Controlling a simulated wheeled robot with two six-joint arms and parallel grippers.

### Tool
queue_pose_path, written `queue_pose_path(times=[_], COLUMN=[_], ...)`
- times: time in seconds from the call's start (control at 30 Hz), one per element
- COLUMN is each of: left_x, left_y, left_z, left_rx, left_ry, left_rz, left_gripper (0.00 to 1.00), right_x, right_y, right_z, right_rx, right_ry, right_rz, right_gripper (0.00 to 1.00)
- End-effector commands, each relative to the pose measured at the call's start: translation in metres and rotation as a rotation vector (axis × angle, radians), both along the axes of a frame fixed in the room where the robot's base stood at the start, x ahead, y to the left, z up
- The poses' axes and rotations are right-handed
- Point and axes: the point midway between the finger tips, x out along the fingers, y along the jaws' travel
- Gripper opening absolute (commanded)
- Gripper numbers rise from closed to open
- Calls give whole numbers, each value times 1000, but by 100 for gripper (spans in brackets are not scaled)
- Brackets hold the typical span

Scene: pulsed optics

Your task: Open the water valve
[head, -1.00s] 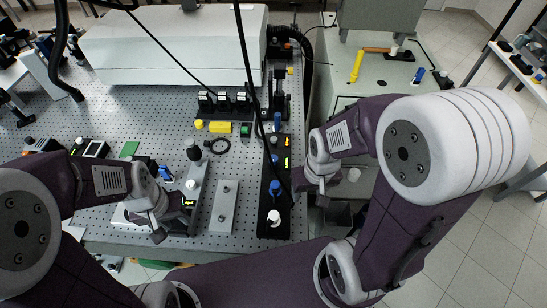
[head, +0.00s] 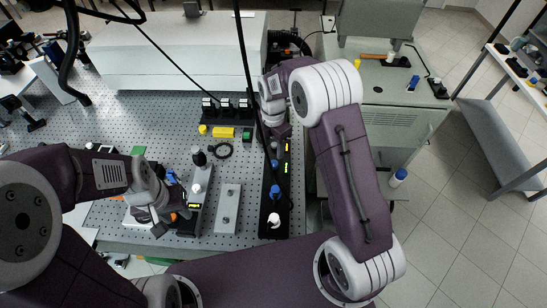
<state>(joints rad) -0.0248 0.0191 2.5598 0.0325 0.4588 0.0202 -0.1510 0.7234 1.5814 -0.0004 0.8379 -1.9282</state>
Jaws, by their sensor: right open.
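No part is clearly marked as the water valve. A long black panel (head: 270,208) on the optical table carries a blue knob (head: 275,190), a white knob (head: 274,220) and small lit yellow-green displays. My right gripper (head: 279,131) is over the far part of this panel and hides some of it. It is open, and I see nothing held in it. My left gripper (head: 160,226) is low at the table's front left, beside a black device with a lit display (head: 194,206). Its fingertips are too unclear to tell whether it is open or shut.
A grey block (head: 228,210) stands left of the panel. Black cables hang across the view.

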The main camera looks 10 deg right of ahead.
Motion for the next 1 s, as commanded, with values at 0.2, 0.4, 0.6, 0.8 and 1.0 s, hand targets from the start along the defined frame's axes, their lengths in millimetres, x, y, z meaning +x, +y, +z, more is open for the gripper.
queue_pose_path(times=[0.2, 0.4, 0.6, 0.8, 1.0], left_x=[0, 0, 0, 0, 0], left_y=[0, 0, 0, 0, 0], left_z=[10, 21, 25, 24, 24], left_rx=[0, 0, 0, 0, 0], left_ry=[0, 0, 0, 0, 0], left_rz=[0, 0, 0, 0, 0], left_gripper=[36, 36, 36, 36, 36], right_x=[-2, -2, 0, 0, 0], right_y=[-1, -1, 0, 0, 0], right_z=[-29, -69, -89, -92, -91], right_rx=[-1, 0, 0, 0, 0], right_ry=[6, 4, 0, -1, -1], right_rz=[-2, -3, -3, -3, -3], right_gripper=[52, 52, 52, 52, 7])
